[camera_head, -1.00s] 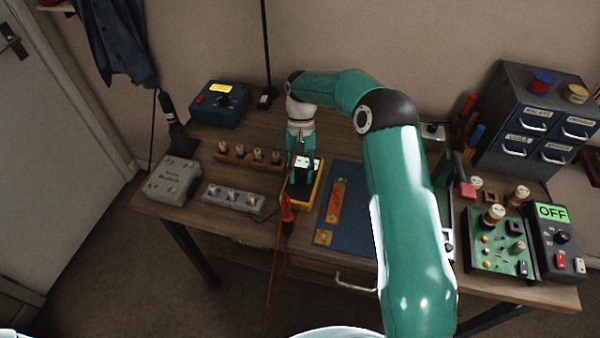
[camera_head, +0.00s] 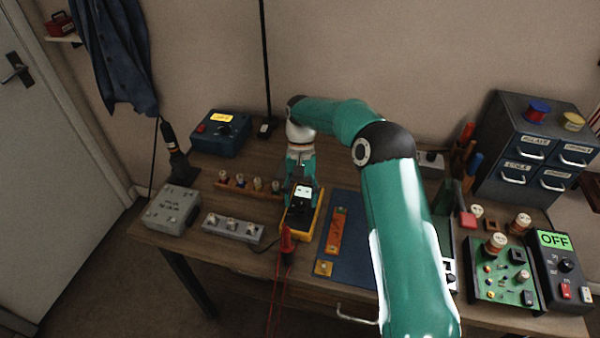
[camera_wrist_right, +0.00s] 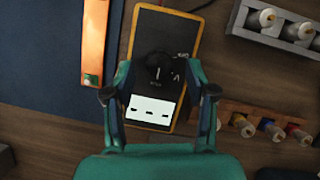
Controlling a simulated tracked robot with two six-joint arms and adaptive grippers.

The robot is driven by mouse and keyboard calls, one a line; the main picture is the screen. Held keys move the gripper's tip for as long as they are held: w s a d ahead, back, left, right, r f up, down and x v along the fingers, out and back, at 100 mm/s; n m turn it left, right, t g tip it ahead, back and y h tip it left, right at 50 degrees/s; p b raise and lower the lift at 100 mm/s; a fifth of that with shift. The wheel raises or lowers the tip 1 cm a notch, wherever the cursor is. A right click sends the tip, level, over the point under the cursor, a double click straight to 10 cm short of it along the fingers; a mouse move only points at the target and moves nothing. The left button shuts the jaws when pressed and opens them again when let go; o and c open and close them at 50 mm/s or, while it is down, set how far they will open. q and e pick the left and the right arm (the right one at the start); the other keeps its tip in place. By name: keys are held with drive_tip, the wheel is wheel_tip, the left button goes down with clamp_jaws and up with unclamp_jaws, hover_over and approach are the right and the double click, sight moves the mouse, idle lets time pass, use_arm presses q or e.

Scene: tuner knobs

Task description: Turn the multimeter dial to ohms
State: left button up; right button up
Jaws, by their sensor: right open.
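The multimeter (camera_head: 299,226) lies on the table, black-faced with a yellow edge. Red leads run from its near end. The right wrist view shows its body (camera_wrist_right: 168,32), its round black dial (camera_wrist_right: 160,66) with a pale mark, and its white display (camera_wrist_right: 152,110). The marks around the dial are too small to read surely. My right gripper (camera_head: 301,196) is over the multimeter. In the right wrist view its fingers (camera_wrist_right: 158,94) are open and spread on both sides of the multimeter, with the dial ahead between them and nothing held. My left gripper is not in view.
A blue mat (camera_head: 338,272) with an orange strip (camera_head: 336,232) lies right of the multimeter. A grey switch strip (camera_head: 233,227) and a wooden strip of knobs (camera_head: 228,181) stand left. A green circuit board (camera_head: 497,284) and a box reading OFF (camera_head: 566,268) are far right.

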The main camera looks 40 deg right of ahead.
drive_tip(key=v, duration=1)
drive_tip(key=shift+r, duration=0.2)
idle(0.3)
